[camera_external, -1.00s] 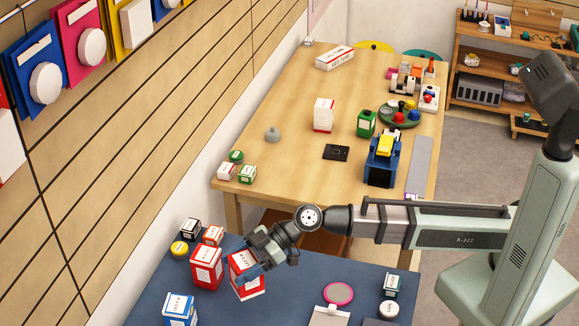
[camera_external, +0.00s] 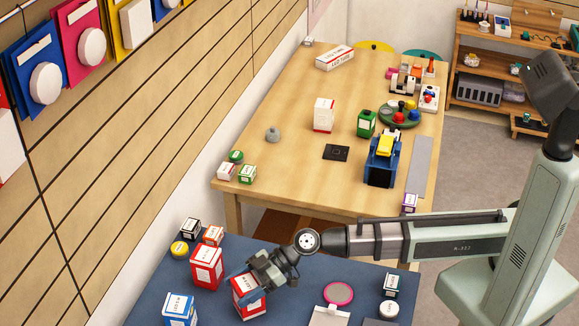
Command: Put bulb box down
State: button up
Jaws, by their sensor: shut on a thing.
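The bulb box (camera_external: 250,299) is a red box with a white label on its top face. It is upright, or close to it, at the blue table (camera_external: 325,268). My gripper (camera_external: 253,283) is shut on its upper part and hides some of its top and right side. Whether the box's bottom touches the blue surface or hangs just above it, I cannot tell.
A similar red box (camera_external: 207,267) stands close on the left, with a blue box (camera_external: 180,308) in front. A small orange box (camera_external: 213,236), black box (camera_external: 190,228) and yellow tin (camera_external: 180,248) stand behind. A pink disc (camera_external: 338,293) and clipboard (camera_external: 329,316) lie to the right.

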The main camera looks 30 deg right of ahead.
jog(key=shift+f, duration=0.15)
jog(key=o, duration=1.1)
jog(key=shift+c, duration=0.2)
jog(key=shift+d+r, duration=0.2)
jog(key=shift+d, duration=0.05)
jog(key=shift+v, duration=3.5)
